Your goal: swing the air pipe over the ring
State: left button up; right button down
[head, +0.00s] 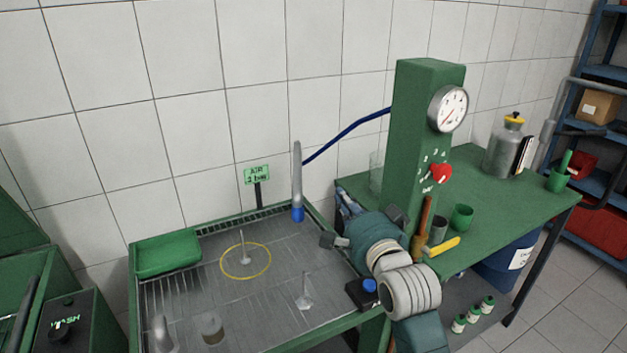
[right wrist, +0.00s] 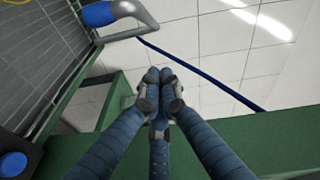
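The air pipe (head: 297,172) is a grey tube with a blue tip. It stands out over the back right of the metal work tray, with a blue hose behind it. It also shows at the top of the right wrist view, with its grey bend (right wrist: 143,20) and blue end. The yellow ring (head: 245,261) lies on the tray, left of the pipe, around a small upright valve (head: 242,246). My right gripper (head: 346,201) is right of the pipe and apart from it. Its fingers (right wrist: 160,86) are together and empty. My left gripper is not in view.
The green column with a gauge (head: 448,109) stands close behind my right gripper. A blue-button box (head: 368,290) sits by the tray's right edge. A green dish (head: 167,255) and several small metal parts are on the tray. An "AIR" sign (head: 257,175) stands at its back.

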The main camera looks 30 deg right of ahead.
aim_at(297, 173)
jog(key=w+a+f+m+p, duration=0.1)
jog(key=w+p, duration=0.2)
jog(key=w, duration=0.7)
jog(key=shift+w+a+f, duration=0.15)
jog(key=shift+w+a, duration=0.1)
jog(key=shift+w, duration=0.1)
